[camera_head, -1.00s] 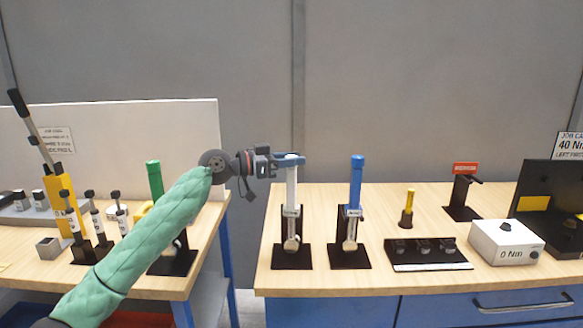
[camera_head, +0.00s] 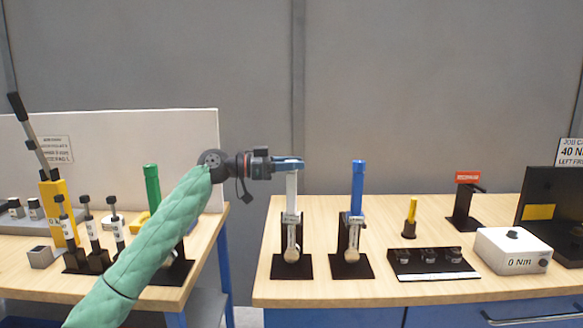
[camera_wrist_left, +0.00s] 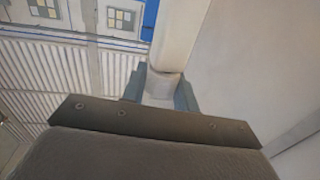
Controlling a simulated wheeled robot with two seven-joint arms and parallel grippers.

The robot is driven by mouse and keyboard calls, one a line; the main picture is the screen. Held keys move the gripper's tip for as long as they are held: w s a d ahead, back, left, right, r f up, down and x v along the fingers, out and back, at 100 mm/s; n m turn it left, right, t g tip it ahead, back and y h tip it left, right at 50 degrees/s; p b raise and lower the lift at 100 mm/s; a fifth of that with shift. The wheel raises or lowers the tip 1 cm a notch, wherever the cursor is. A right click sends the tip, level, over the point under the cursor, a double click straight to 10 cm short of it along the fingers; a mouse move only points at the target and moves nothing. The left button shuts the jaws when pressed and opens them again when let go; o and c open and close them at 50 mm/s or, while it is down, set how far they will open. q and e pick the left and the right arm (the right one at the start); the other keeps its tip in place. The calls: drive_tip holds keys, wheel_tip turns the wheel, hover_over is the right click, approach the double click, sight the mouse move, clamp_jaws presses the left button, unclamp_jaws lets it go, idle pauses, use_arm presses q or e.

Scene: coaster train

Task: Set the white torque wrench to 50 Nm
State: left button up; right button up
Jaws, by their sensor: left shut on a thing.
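The white torque wrench (camera_head: 291,205) stands upright in a black stand (camera_head: 292,267) near the left end of the right-hand bench. My left gripper (camera_head: 288,163) is at the top of its handle and shut on it. In the left wrist view the pale handle (camera_wrist_left: 180,35) runs up from between the gripper's fingers (camera_wrist_left: 160,88). The scale reading on the white wrench is too small to read. My right gripper is not in view.
A blue-handled wrench (camera_head: 357,188) stands in its own black stand close to the right. Further right are a yellow-handled tool (camera_head: 411,215), a black socket tray (camera_head: 430,264) and a white box (camera_head: 512,250) reading 0 Nm. A green-handled wrench (camera_head: 152,187) stands on the left bench.

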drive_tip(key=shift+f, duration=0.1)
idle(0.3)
use_arm(q)
drive_tip(key=o, duration=1)
drive_tip(key=shift+a, duration=0.1)
drive_tip(key=shift+a, duration=0.2)
drive_tip(key=shift+s+a+b, duration=0.2)
drive_tip(key=shift+a+b, duration=0.05)
drive_tip(key=shift+a, duration=0.95)
drive_tip(key=shift+s+a+b, duration=0.2)
drive_tip(key=shift+a+b, duration=0.05)
drive_tip(key=shift+a, duration=0.95)
drive_tip(key=shift+s+a+b, duration=0.2)
drive_tip(key=shift+a+b, duration=0.05)
drive_tip(key=shift+a, duration=0.95)
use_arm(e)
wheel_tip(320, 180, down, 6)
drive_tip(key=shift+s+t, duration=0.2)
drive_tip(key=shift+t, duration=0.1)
